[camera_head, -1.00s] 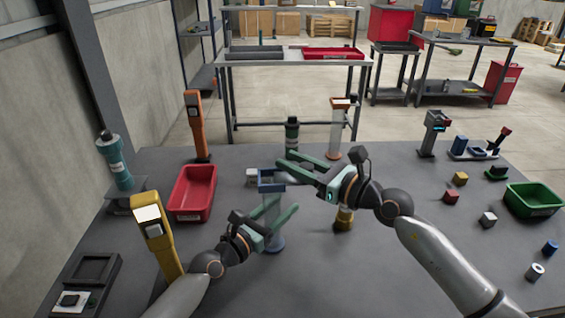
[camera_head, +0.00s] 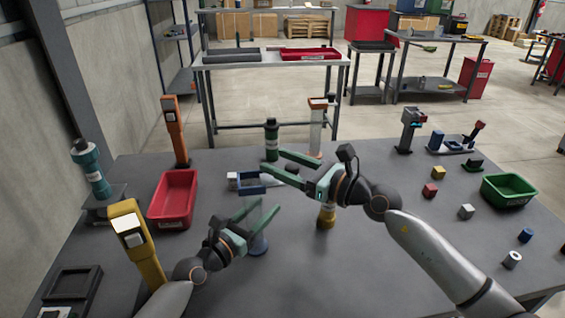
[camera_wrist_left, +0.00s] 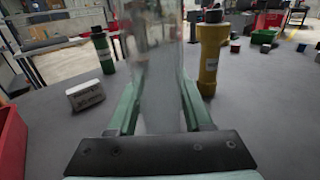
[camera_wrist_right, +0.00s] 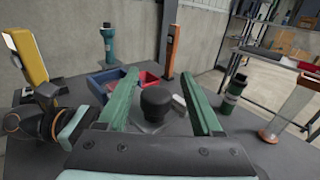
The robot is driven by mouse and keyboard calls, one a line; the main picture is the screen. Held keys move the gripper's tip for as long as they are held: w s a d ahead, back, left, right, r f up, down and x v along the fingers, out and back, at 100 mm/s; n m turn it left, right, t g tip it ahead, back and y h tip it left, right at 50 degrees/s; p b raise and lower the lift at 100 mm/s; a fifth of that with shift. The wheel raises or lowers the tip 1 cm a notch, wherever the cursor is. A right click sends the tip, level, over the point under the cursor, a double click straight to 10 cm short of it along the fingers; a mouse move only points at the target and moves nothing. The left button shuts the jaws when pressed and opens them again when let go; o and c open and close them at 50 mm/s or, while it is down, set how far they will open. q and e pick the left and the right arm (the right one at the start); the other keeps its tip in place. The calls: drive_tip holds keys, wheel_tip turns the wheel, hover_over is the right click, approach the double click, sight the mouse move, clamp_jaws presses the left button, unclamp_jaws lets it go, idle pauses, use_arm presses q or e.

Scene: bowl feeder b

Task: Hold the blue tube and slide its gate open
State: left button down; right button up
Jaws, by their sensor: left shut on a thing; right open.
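The blue tube is a clear upright cylinder (camera_head: 257,222) with a blue collar (camera_head: 250,184) at its top. My left gripper (camera_head: 262,214) is shut on its clear body; in the left wrist view the cylinder (camera_wrist_left: 160,75) stands between the fingers. My right gripper (camera_head: 274,161) is open, its fingertips close to the right of the collar. In the right wrist view the blue collar (camera_wrist_right: 105,80) shows beyond the left finger. A black knob (camera_wrist_right: 156,103) appears between the open fingers; I cannot tell what it belongs to. The gate's position is unclear.
A yellow tube (camera_head: 326,216) stands beneath my right gripper. A green tube (camera_head: 271,140) and an orange-capped clear tube (camera_head: 316,130) stand behind. A small white box (camera_wrist_left: 85,95) is near the held tube. A red bin (camera_head: 172,200) lies left. The front middle table is clear.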

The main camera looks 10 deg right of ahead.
drive_tip(key=v, duration=1.2)
use_arm(q)
drive_tip(key=shift+c, duration=1.2)
unclamp_jaws()
drive_tip(key=b+v, duration=0.1)
drive_tip(key=v, duration=1.9)
drive_tip(key=shift+b, duration=0.3)
use_arm(e)
drive_tip(key=shift+f, duration=0.8)
drive_tip(key=shift+d, duration=0.1)
